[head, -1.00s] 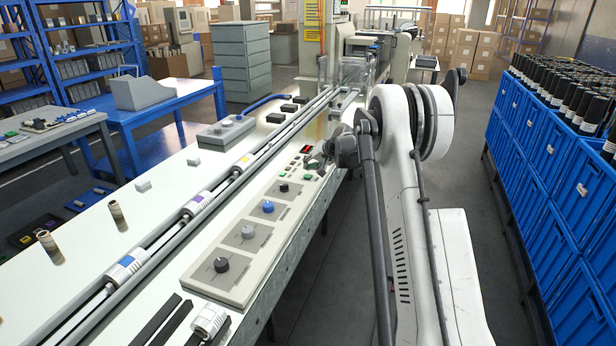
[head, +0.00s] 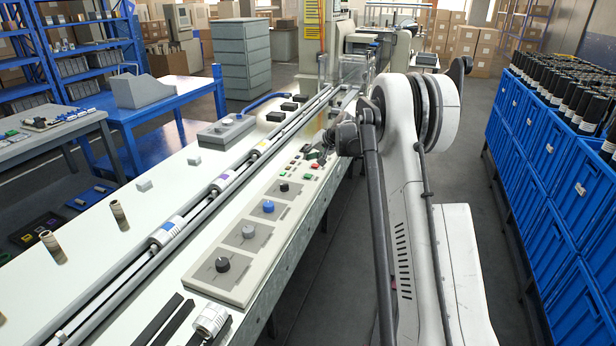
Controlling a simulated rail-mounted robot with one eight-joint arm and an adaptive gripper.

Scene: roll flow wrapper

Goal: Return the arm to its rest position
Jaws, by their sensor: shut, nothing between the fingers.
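My white arm reaches forward along the right side of the wrapper bench. My gripper (head: 325,142), small and dark, is at its far end, above the far end of the control panel (head: 232,278). It is shut and empty; its fingertips are small and partly lost against the panel and bench behind. No held object shows. I cannot tell the exact gap between the gripper and the panel's buttons.
Rolls with blue (head: 167,231) and purple (head: 224,181) bands lie on the conveyor rails. Blue crates (head: 552,245) with dark rolls line the right. The aisle floor between bench and crates is open.

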